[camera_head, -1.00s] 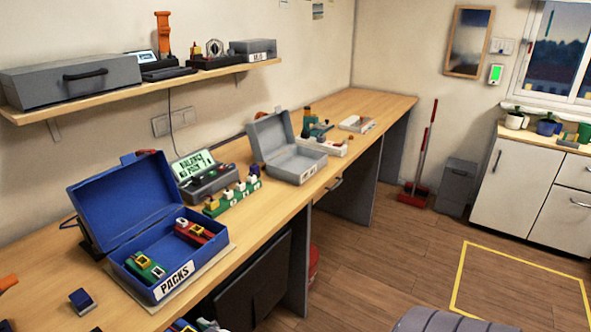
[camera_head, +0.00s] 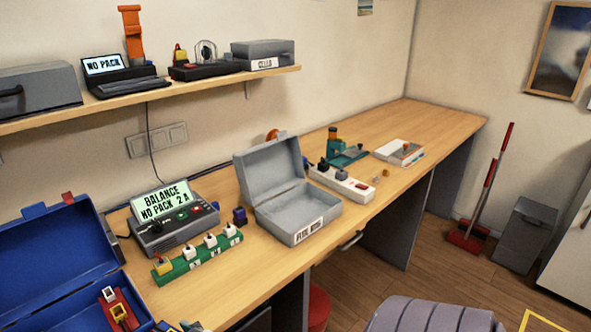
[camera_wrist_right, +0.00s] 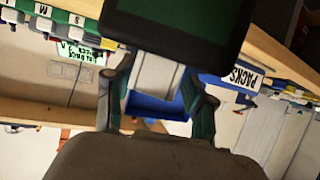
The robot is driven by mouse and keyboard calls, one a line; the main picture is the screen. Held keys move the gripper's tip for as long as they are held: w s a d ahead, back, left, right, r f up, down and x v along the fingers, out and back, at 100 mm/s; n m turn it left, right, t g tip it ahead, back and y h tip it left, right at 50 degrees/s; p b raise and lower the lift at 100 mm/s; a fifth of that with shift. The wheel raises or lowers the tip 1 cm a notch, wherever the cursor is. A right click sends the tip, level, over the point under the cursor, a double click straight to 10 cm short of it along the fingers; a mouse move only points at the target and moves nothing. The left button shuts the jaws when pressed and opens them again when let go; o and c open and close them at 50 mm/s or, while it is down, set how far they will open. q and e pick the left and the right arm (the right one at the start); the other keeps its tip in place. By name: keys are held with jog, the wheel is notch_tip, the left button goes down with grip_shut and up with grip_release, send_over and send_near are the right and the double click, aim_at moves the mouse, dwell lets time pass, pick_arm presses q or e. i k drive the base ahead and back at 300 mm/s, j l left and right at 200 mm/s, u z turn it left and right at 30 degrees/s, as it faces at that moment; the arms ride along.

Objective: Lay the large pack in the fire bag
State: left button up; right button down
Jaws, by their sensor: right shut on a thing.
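The fire bag (camera_head: 293,217) is a grey open case on the bench in the head view. Its lid leans back and its inside looks empty. My right gripper (camera_wrist_right: 160,78) shows in the wrist view, its teal-edged fingers shut on a large dark green block with a dark rim (camera_wrist_right: 178,28), which seems to be the large pack. The block fills the top of that view, so its far end is cut off. The head view does not clearly show this gripper or the block. My left gripper is not in view.
The blue PACKS box (camera_head: 60,255) stands open at the left with a red pack (camera_head: 118,308) in it. A charger (camera_head: 175,225) and a green strip (camera_head: 198,255) lie between it and the fire bag.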

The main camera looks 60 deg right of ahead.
aim_at(299, 217)
jog(key=k+l+u, duration=0.15)
jog(key=l, duration=0.25)
jog(key=l+u, duration=0.1)
jog(key=l, duration=0.35)
jog(key=k+l+u, duration=0.15)
jog(key=l, duration=0.25)
jog(key=k+l+u, duration=0.15)
jog(key=l, duration=0.25)
jog(key=k+l+u, duration=0.15)
jog(key=l, duration=0.2)
jog(key=k+l+u, duration=0.1)
jog(key=l, duration=0.3)
jog(key=k+l+u, duration=0.15)
jog(key=l, duration=0.35)
jog(key=k+l+u, duration=0.1)
jog(key=k+l, duration=0.25)
jog(key=l, duration=0.15)
jog(key=k+l+u, duration=0.15)
jog(key=l, duration=0.3)
jog(key=k+l+u, duration=0.15)
jog(key=k+l, duration=0.25)
